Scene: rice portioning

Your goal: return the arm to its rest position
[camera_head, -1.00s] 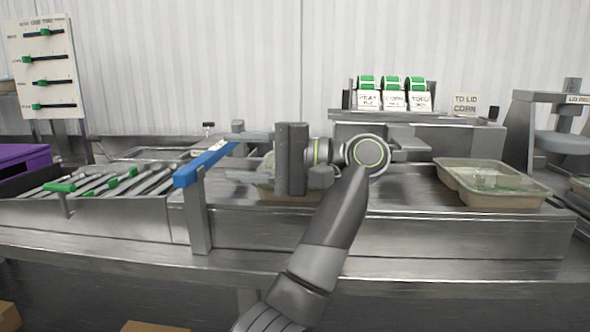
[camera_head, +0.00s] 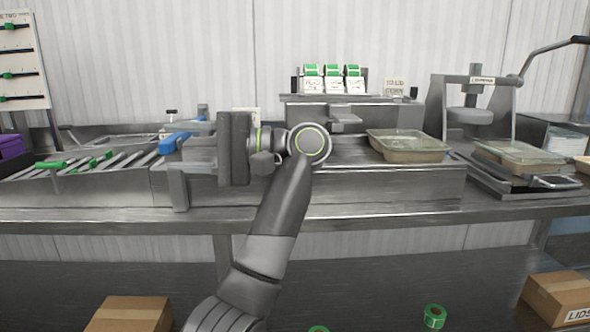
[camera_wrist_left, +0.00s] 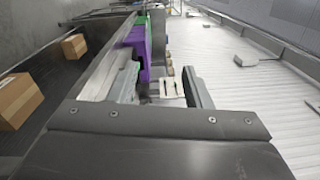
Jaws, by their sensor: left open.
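My left arm rises from the bottom of the head view, and its dark wrist stands over the front of the counter (camera_head: 340,210). My left gripper (camera_head: 178,155) points left, with its two grey fingers apart and nothing seen between them. The fingers also show apart in the left wrist view (camera_wrist_left: 162,78). The gripper is in front of a blue bar (camera_head: 182,138) on a grey post and hides part of it. My right gripper is in neither view.
A lidded tray (camera_head: 408,152) sits on the raised counter. Another lidded tray (camera_head: 522,155) lies by a press (camera_head: 470,115) at right. Cardboard boxes (camera_head: 130,315) are below. The counter front right of my arm is clear.

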